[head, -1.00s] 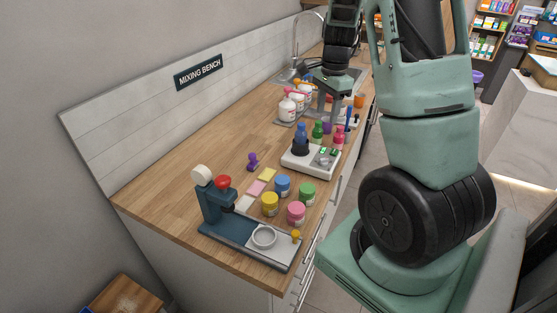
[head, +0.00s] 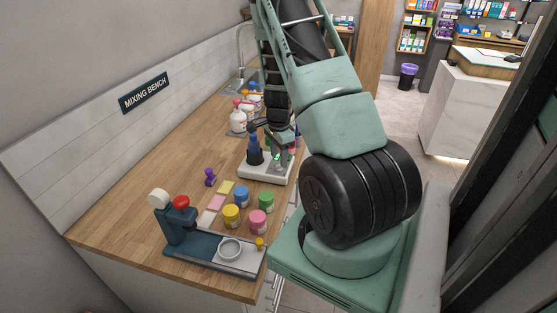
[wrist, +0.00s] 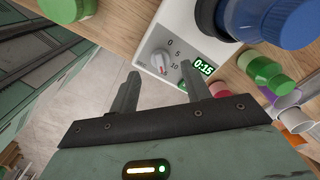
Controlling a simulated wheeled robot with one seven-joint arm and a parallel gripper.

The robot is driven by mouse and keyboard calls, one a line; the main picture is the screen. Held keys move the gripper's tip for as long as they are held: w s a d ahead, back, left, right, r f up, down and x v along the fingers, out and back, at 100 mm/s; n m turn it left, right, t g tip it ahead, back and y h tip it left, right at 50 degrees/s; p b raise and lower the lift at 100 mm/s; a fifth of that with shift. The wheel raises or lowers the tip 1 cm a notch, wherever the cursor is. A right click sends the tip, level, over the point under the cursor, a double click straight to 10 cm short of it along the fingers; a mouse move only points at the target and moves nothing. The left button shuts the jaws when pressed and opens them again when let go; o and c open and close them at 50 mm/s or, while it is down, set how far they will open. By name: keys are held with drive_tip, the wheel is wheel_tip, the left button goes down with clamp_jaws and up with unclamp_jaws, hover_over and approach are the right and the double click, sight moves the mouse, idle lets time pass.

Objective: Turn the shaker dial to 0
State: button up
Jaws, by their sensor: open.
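The white shaker (head: 262,172) stands on the wooden bench with a dark blue bottle (head: 254,150) upright in its black holder. In the wrist view the shaker dial (wrist: 159,62) is a pale knob beside the marks 0, 5 and 10. A green display (wrist: 203,68) next to it reads 0:15. I cannot tell for certain which mark the dial points at. My gripper (wrist: 158,84) is open and empty, its two fingers apart just short of the dial and not visibly touching it. In the head view my arm partly hides the shaker.
Yellow (head: 231,216), blue (head: 241,196), pink (head: 258,222) and green (head: 266,200) jars stand nearer on the bench. A blue press (head: 178,225) is at the near end. The floor beside the bench is clear.

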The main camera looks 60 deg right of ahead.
sight(279, 165)
drive_tip(key=shift+f, duration=1.7)
drive_tip(key=c, duration=1)
